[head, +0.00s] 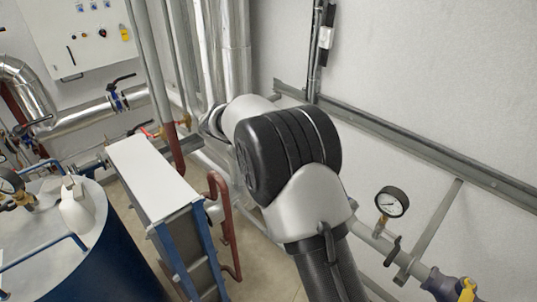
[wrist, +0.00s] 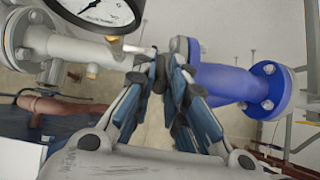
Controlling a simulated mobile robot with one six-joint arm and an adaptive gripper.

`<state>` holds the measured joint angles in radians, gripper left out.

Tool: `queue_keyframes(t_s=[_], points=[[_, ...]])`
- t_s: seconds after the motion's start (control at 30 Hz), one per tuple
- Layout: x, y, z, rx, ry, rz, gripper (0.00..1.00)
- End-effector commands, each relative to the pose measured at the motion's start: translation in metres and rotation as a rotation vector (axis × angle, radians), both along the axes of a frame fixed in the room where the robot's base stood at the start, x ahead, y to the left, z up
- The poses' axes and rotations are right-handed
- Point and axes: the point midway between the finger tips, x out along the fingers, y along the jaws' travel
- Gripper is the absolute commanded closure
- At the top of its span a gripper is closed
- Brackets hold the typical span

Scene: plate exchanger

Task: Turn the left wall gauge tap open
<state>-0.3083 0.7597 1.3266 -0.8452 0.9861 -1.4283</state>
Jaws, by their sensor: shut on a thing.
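In the wrist view, my gripper (wrist: 168,64) has its two blue-padded fingers brought close together, below and to the right of a round white-faced gauge (wrist: 97,8). It is shut on what appears to be the gauge's small tap; the fingers cover most of it, so the handle's angle cannot be told. A small pale metal piece (wrist: 138,49) shows just left of the fingertips. In the head view my gripper is out of sight. That view shows a wall gauge (head: 391,202) on the right, with a small dark lever (head: 393,250) below it.
A blue flanged pipe fitting (wrist: 232,83) lies right of my fingers, and a white flanged pipe (wrist: 68,47) lies left. In the head view, a plate exchanger (head: 150,172) and blue tank (head: 100,262) stand left of my arm. A grey wall rail (head: 420,148) runs behind it.

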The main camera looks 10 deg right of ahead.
Motion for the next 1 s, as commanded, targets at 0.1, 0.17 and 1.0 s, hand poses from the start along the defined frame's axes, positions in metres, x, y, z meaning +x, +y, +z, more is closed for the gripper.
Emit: queue_keyframes(t_s=[0.1,0.17,1.0], points=[[0.0049,-0.0052,0.0054,0.060,0.035,-0.002,1.00],[0.0062,-0.0063,0.0067,0.086,0.054,-0.002,1.00],[0.0090,-0.0120,0.0098,0.164,0.121,0.000,0.84]])
